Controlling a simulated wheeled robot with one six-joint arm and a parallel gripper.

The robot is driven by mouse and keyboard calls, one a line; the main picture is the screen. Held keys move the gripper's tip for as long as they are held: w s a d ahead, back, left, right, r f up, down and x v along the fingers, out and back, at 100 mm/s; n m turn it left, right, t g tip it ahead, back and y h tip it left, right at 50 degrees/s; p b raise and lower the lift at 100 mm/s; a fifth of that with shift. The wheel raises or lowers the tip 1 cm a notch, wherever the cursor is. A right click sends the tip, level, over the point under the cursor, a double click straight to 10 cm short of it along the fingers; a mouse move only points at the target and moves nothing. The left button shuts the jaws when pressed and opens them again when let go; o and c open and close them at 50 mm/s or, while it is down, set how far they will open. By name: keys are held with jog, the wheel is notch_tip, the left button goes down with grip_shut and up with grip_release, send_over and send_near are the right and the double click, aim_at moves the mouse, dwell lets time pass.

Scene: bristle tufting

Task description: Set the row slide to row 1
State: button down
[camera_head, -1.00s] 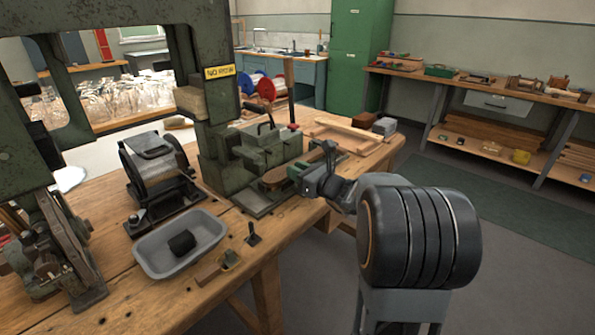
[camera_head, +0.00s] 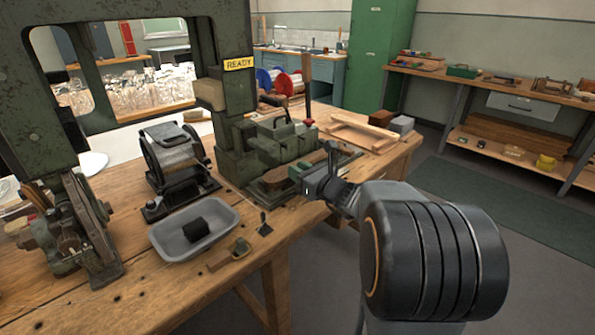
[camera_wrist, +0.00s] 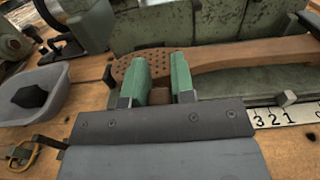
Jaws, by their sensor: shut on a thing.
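My gripper (camera_wrist: 160,85) has two green jaws. They are shut on a small brown piece (camera_wrist: 160,97), probably the row slide's knob, at the front of the green machine (camera_head: 285,145). A number strip (camera_wrist: 283,115) with 3, 2 and 1 lies right of the jaws in the wrist view, and a small grey block (camera_wrist: 287,99) stands just above it. A wooden brush body (camera_wrist: 220,55) with holes in its left end lies on the machine just beyond the jaws. In the head view my gripper (camera_head: 303,177) is at the machine's front edge. The slide itself is mostly hidden.
A grey tray (camera_head: 172,244) with a dark lump (camera_head: 195,229) stands to the left on the bench. A small tool (camera_head: 264,224) and a wood-and-brass piece (camera_head: 230,254) lie before it. A drum device (camera_head: 180,160) stands behind the tray. Wooden strips (camera_head: 360,130) lie at the right.

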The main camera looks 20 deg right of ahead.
jog(key=c, duration=1)
grip_release()
jog(key=shift+o, duration=0.2)
jog(key=shift+s, duration=0.1)
jog(key=p+v, duration=0.2)
jog(key=v, duration=1.1)
jog(key=shift+s, duration=0.35)
jog(key=shift+r, duration=0.1)
